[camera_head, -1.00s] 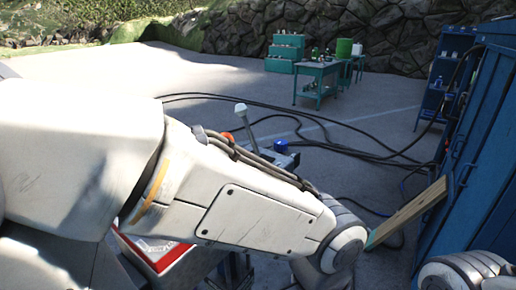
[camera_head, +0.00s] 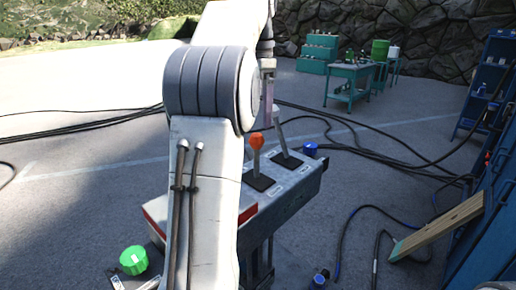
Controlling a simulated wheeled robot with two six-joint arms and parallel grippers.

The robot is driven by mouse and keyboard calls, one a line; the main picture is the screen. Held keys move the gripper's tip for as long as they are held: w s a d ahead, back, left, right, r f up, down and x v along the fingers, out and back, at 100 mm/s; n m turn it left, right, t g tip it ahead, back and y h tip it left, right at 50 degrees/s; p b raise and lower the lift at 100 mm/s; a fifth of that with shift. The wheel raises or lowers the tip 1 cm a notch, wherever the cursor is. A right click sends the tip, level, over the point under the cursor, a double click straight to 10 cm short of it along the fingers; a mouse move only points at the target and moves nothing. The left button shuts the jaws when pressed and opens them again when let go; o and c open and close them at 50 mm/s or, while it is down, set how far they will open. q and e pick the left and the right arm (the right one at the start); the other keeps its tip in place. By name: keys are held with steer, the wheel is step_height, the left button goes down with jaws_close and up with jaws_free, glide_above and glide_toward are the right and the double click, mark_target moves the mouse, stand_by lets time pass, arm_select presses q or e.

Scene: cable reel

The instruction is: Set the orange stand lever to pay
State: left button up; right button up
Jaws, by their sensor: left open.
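The orange-knobbed stand lever (camera_head: 257,141) stands up from a dark slot plate on a grey control stand (camera_head: 290,192). A second lever with a grey-white handle (camera_head: 279,120) stands just behind and right of it, leaning back. My left arm rises in front of the stand and hides its left part. My left gripper (camera_head: 268,100) is partly hidden behind my arm; a narrow finger points down above and behind the orange knob, close to the grey lever in the picture. Contact cannot be told. Lettering by the levers is not readable. My right gripper is not in view.
A red-edged panel (camera_head: 156,214) and a green knob (camera_head: 133,260) lie left of my arm. A blue knob (camera_head: 311,150) sits at the stand's far end. Black cables (camera_head: 380,153) cross the ground. A wooden plank (camera_head: 440,228) leans by a blue container (camera_head: 482,232) at right.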

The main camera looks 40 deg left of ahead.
mark_target(256, 149)
arm_select(q)
steer(key=shift+s+a+f, duration=0.1)
steer(key=shift+a+f, duration=0.1)
steer(key=shift+a, duration=0.05)
step_height(256, 149, down, 10)
steer(key=shift+r+b, duration=0.1)
steer(key=shift+b, duration=0.6)
jaws_close()
